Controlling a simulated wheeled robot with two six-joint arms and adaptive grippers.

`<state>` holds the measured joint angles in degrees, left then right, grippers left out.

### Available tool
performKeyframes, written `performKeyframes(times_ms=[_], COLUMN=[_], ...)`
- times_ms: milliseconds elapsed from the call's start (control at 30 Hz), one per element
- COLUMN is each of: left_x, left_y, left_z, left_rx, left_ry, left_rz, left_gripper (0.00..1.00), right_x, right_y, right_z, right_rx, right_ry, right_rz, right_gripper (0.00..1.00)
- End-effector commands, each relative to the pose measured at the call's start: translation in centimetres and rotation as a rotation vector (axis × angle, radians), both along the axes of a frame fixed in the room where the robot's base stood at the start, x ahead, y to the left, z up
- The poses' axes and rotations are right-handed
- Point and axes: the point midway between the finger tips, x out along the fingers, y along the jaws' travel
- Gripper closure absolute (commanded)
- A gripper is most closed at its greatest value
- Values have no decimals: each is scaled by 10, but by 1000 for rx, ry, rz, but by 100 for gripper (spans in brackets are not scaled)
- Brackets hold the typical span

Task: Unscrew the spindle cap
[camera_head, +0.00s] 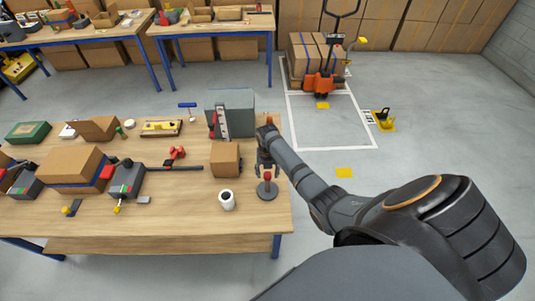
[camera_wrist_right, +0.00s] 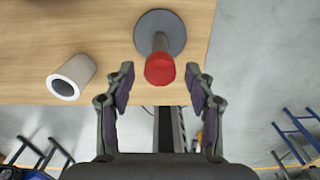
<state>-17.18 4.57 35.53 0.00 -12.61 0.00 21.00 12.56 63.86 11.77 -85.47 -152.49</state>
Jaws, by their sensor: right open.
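The red spindle cap (camera_head: 267,175) sits on top of a short upright spindle with a round grey base (camera_head: 266,190), near the right front part of the workbench. In the right wrist view the cap (camera_wrist_right: 160,68) shows between the fingertips, with the grey base (camera_wrist_right: 172,34) behind it. My right gripper (camera_head: 266,164) is above the cap in the head view. It is open, with a gap on each side of the cap in the right wrist view (camera_wrist_right: 160,80). My left gripper is out of view.
A white roll (camera_head: 227,200) stands left of the spindle, and a cardboard box (camera_head: 225,160) is behind the roll. A grey block-like fixture (camera_head: 238,112) stands at the back. The wooden bench (camera_head: 170,220) is clear at the front, and its right edge is close to the spindle.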

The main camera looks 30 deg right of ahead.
Motion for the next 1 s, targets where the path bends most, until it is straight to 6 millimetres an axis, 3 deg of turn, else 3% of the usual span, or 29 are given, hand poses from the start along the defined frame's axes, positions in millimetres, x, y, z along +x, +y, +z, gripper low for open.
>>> performKeyframes(times_ms=[300,400,667,1000], left_x=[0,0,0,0], left_y=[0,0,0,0], left_z=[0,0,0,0], left_rx=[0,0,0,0], left_ry=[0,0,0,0], left_rz=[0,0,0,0], left_gripper=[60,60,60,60], right_x=[0,0,0,0], right_y=[0,0,0,0], right_z=[0,0,0,0], right_rx=[-1,-1,-1,-1], right_ry=[-1,-1,-1,-1], right_rz=[-632,-770,-913,-1588], right_gripper=[45,45,45,45])
